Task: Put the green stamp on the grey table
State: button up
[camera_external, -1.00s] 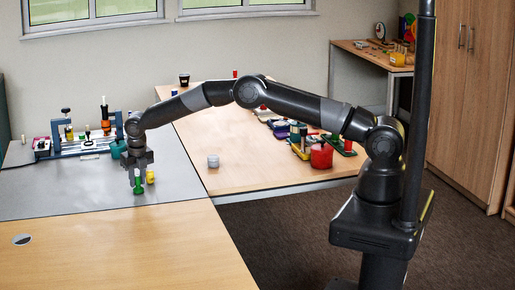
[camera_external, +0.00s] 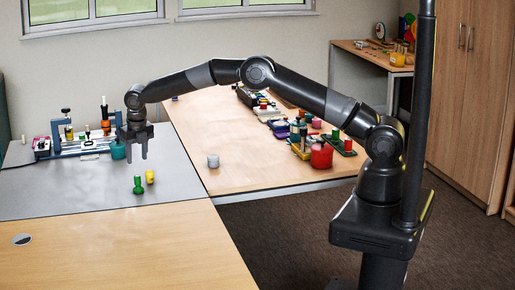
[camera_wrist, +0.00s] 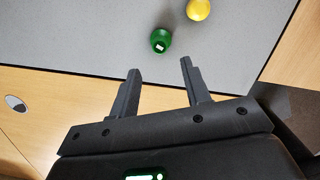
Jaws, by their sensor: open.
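The green stamp (camera_external: 138,185) stands upright on the grey table (camera_external: 60,190), near its front edge. In the wrist view the green stamp (camera_wrist: 160,40) shows from above, beyond my fingertips. My gripper (camera_external: 137,156) is open and empty, above the green stamp and clear of it. Its two fingers (camera_wrist: 158,66) are apart with nothing between them in the wrist view. A yellow stamp (camera_external: 150,176) stands just right of and behind the green one. It also shows at the top of the wrist view (camera_wrist: 198,9).
A blue rack (camera_external: 88,143) with several small items and a teal pot (camera_external: 118,150) stand at the back of the grey table. A white cylinder (camera_external: 213,161) and a red container (camera_external: 321,156) stand on the wooden table (camera_external: 255,165). The grey table's front left is clear.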

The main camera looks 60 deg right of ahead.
jog(key=shift+s+r, duration=0.2)
jog(key=shift+r, duration=1.25)
